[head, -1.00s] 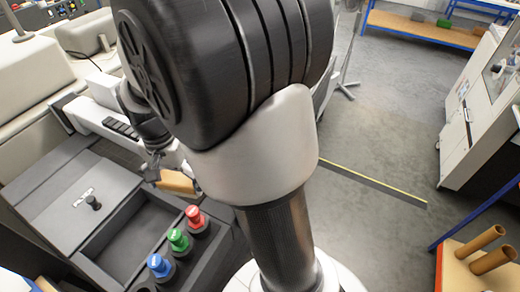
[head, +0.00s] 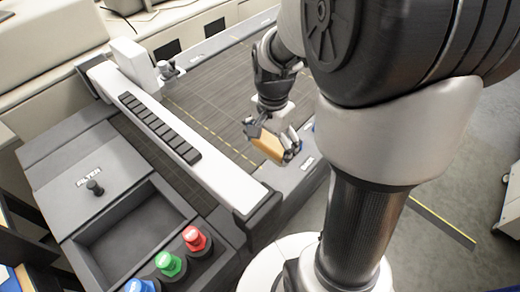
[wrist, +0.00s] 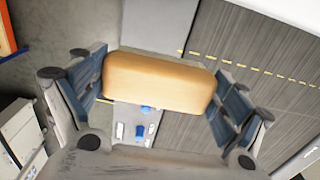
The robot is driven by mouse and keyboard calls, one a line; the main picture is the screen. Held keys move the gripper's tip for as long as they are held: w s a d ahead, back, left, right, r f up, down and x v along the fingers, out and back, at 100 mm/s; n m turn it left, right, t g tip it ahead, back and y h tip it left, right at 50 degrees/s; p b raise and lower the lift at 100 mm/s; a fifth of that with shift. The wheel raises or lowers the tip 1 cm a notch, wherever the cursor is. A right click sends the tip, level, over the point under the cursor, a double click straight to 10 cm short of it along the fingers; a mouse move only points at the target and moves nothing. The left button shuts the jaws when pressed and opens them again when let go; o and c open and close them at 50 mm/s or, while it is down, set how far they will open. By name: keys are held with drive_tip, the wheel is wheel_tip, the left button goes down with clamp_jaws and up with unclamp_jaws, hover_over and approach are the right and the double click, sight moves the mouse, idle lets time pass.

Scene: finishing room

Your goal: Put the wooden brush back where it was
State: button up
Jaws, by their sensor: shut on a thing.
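The wooden brush (head: 268,144) is a light tan block with rounded edges. My gripper (head: 270,138) is shut on it and holds it near the front edge of the machine bed in the head view. In the wrist view the brush (wrist: 158,82) lies crosswise between the two fingers of my gripper (wrist: 160,90), one at each end. Its bristle side is not visible. Whether it touches the surface below I cannot tell.
A dark slatted bed (head: 213,90) with dashed yellow lines lies behind the gripper. A white beam (head: 190,140) crosses it. In front are an open empty grey tray (head: 130,235), a red button (head: 194,239) and a green button (head: 168,264). Grey floor lies at right.

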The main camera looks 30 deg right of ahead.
sight(262, 145)
wheel_tip(262, 145, down, 13)
drive_tip(key=b, duration=0.3)
drive_tip(key=shift+d+f+b, duration=0.1)
drive_tip(key=shift+f+b, duration=0.1)
drive_tip(key=shift+b, duration=0.15)
drive_tip(key=shift+f, duration=0.15)
drive_tip(key=o, duration=0.7)
drive_tip(key=shift+o, duration=0.7)
wheel_tip(262, 145, up, 12)
drive_tip(key=p, duration=0.3)
drive_tip(key=shift+p, duration=0.35)
drive_tip(key=s+a+r+n+t, duration=0.4)
drive_tip(key=s+a+r+n, duration=0.6)
drive_tip(key=s+r+n, duration=0.3)
drive_tip(key=shift+s+a+r+n+t, duration=0.15)
drive_tip(key=shift+r+n+t, duration=0.15)
drive_tip(key=shift+r+n, duration=0.2)
